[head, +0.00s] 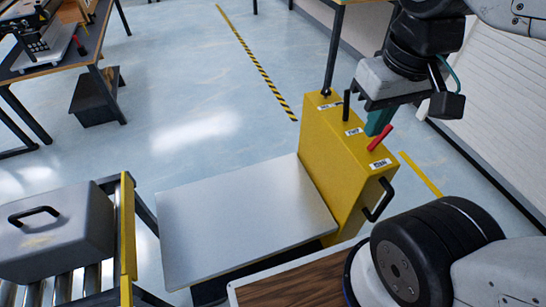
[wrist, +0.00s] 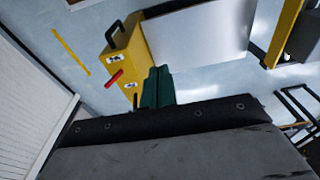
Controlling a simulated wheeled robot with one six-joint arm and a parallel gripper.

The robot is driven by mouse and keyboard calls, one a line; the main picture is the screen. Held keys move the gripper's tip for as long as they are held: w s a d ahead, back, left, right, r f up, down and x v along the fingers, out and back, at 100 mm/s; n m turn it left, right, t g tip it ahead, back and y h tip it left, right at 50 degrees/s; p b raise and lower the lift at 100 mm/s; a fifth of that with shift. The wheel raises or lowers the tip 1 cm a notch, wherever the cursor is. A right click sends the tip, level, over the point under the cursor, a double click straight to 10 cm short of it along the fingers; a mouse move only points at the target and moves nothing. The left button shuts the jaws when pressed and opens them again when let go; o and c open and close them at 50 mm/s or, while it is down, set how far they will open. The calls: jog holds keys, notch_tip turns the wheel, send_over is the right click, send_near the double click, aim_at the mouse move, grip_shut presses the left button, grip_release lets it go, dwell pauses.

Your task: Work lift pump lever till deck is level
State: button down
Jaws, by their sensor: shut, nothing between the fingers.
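The yellow lift pump box (head: 325,160) stands beside the flat grey deck (head: 245,220). Its top carries a red lever (head: 380,138), a short upright black lever (head: 346,105) and a black part at the far end, each near a white label too small to read surely. My gripper (head: 379,122) has green fingers, shut and empty, over the box top close to the red lever. In the wrist view the fingers (wrist: 157,88) are together, with the red lever (wrist: 115,77) and black lever (wrist: 135,101) to their left. I cannot tell whether the fingers touch any lever.
A roller conveyor (head: 65,285) with a yellow side rail (head: 128,230) lies left of the deck, bearing a grey case (head: 55,235). A wooden-topped surface (head: 300,290) is at the bottom. A black handle (head: 379,200) juts from the box's near end. Open floor lies behind.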

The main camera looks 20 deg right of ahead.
jog(key=w+d+f+n+g+h, duration=0.35)
jog(key=w+f+h, duration=0.25)
jog(key=w+f, duration=0.2)
jog(key=w+d+f+n+g+h, duration=0.2)
jog(key=w+d+f+h, duration=0.2)
jog(key=w+f+h, duration=0.35)
jog(key=w+f+t+h, duration=0.1)
jog(key=w+f+t, duration=0.2)
jog(key=w+t, duration=0.2)
jog(key=w+a+f+n+t+h, duration=0.1)
jog(key=w+f+t, duration=0.2)
jog(key=w, duration=0.9)
jog(key=shift+w+a+f+t, duration=0.15)
jog(key=shift+w+a+t, duration=0.15)
jog(key=shift+t, duration=0.75)
jog(key=shift+d+n, duration=0.1)
jog(key=shift+n, duration=0.15)
